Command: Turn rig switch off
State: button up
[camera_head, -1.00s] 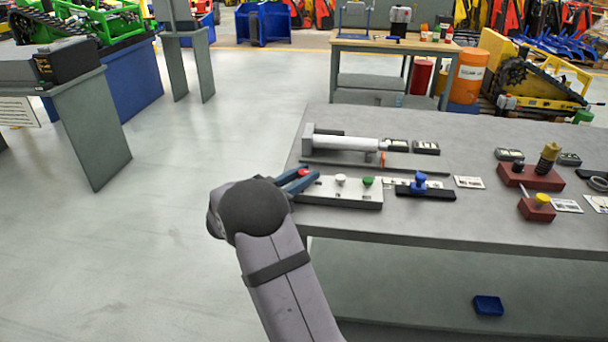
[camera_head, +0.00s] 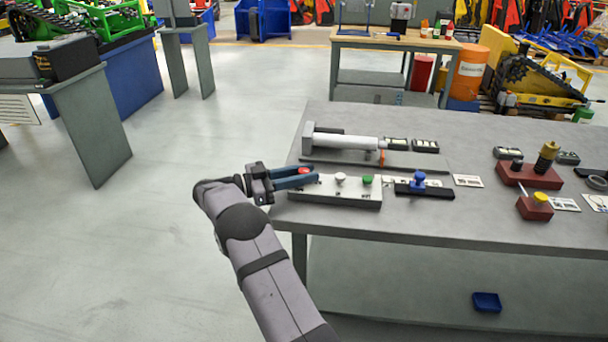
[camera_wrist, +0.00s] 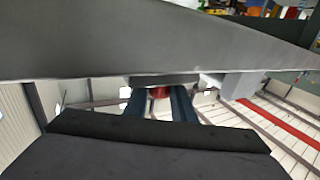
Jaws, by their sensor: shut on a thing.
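A white control panel (camera_head: 338,193) lies at the near left edge of the grey bench. It carries a red knob (camera_head: 304,170) at its left end, a white knob (camera_head: 340,179) in the middle and a green knob (camera_head: 367,180) at the right. My gripper (camera_head: 311,174) comes in from the left, its blue fingers shut on the red knob. In the wrist view the red knob (camera_wrist: 160,92) shows between the two fingers (camera_wrist: 160,104). No marking shows which knob is the rig switch, and the fingers partly hide the red knob.
A grey cylinder rig (camera_head: 343,142) lies behind the panel. A blue-knobbed black block (camera_head: 419,182) stands to the right, with red blocks (camera_head: 530,176) farther right. The grey bench (camera_head: 440,222) has a bare front strip. Open floor lies left.

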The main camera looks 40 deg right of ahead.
aim_at(304, 170)
jog(key=shift+m+g+y+b, duration=0.5)
jog(key=shift+m+g, duration=0.5)
jog(key=shift+g, duration=0.5)
jog(key=o, duration=1.1)
jog(key=shift+c, duration=0.2)
jog(key=shift+r, duration=0.1)
notch_tip(304, 170, up, 10)
jog(key=shift+f+p, duration=0.1)
jog(key=shift+p, duration=0.65)
